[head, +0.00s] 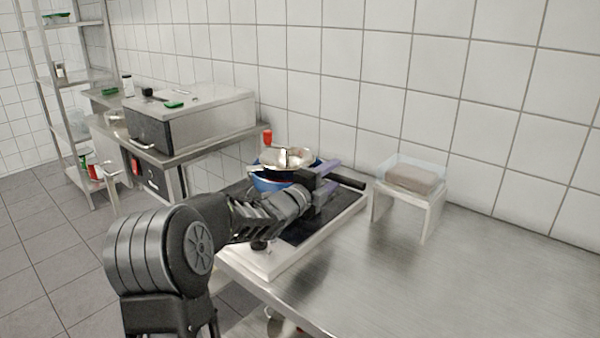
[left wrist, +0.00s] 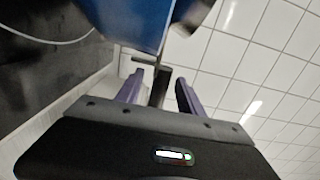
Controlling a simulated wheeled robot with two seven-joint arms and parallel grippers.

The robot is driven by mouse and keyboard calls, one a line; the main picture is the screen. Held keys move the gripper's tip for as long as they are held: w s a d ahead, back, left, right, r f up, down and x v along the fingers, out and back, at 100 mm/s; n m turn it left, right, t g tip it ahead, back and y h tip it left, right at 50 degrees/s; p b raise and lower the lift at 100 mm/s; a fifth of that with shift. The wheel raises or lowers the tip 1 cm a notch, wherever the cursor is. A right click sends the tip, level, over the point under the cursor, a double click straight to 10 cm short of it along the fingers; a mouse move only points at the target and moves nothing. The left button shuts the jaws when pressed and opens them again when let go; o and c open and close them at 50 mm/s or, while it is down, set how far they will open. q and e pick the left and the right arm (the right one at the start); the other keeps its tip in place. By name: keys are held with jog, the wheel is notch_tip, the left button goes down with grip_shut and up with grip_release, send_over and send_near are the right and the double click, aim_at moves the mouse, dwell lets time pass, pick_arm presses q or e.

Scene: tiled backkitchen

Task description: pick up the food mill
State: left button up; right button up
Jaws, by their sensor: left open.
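The food mill (head: 285,158), a shiny metal bowl with a red crank knob, sits in or on a blue pot (head: 268,182) on the dark hob. My left gripper (head: 326,178) is at the right side of the pot, its purple fingers apart. In the left wrist view, a dark handle-like bar (left wrist: 159,86) lies between the open fingers (left wrist: 160,88). I cannot tell whether it belongs to the mill or the pot. The blue pot (left wrist: 130,20) fills the top of that view. My right gripper is not in view.
The hob (head: 310,231) stands at the left end of a steel counter (head: 440,270). A small white stand (head: 430,215) with a clear box and a brownish block is to its right. A steel appliance (head: 190,120) stands behind left. The counter's front right is clear.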

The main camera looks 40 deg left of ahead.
pick_arm(q)
jog(key=shift+c, duration=0.3)
grip_shut()
dwell(0.5)
dwell(0.8)
